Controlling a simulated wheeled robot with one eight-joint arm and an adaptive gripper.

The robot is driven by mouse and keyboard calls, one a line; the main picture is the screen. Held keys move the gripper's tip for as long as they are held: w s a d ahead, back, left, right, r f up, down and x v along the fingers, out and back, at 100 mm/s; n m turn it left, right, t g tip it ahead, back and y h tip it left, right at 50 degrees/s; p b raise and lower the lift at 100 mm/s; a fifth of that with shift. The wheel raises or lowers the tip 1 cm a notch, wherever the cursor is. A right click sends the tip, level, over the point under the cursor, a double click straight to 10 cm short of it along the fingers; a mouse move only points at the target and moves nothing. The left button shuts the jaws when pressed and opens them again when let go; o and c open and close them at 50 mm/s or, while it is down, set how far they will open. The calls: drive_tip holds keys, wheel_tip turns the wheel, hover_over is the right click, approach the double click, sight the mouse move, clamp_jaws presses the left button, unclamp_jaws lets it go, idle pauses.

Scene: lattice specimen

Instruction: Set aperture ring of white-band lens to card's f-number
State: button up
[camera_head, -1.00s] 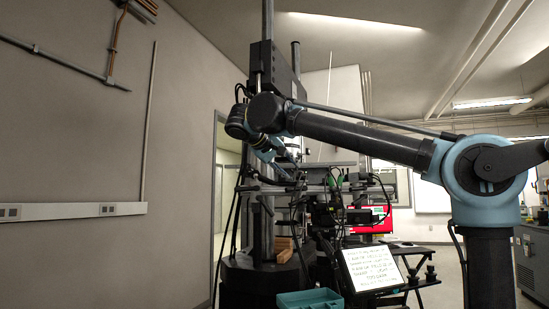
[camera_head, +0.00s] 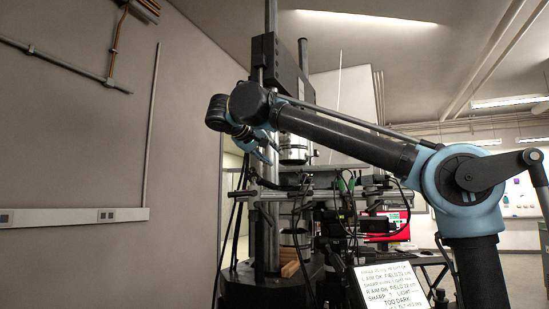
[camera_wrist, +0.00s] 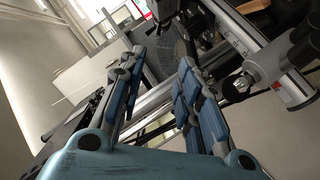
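My gripper (camera_head: 264,148) is beside the tall rig, left of a silver cylindrical part (camera_head: 295,150) that may be a lens. A gap seems to lie between them. In the wrist view my gripper (camera_wrist: 160,66) has its two blue-padded fingers apart, with nothing held between them. I cannot tell which part carries a white band, and no ring marks are readable. A white text panel (camera_head: 390,286) stands at the lower right; "TOO DARK" is legible, but I can read no f-number.
The rig's column (camera_head: 270,90) and horizontal rails (camera_head: 330,190) stand close around my gripper, with hanging cables. Wooden blocks (camera_head: 289,268) lie on the dark base. A red screen (camera_head: 392,224) is behind. The wall side at left is open.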

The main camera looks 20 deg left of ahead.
sight(295, 172)
drive_tip(key=x, duration=1.7)
drive_tip(key=shift+d, duration=0.35)
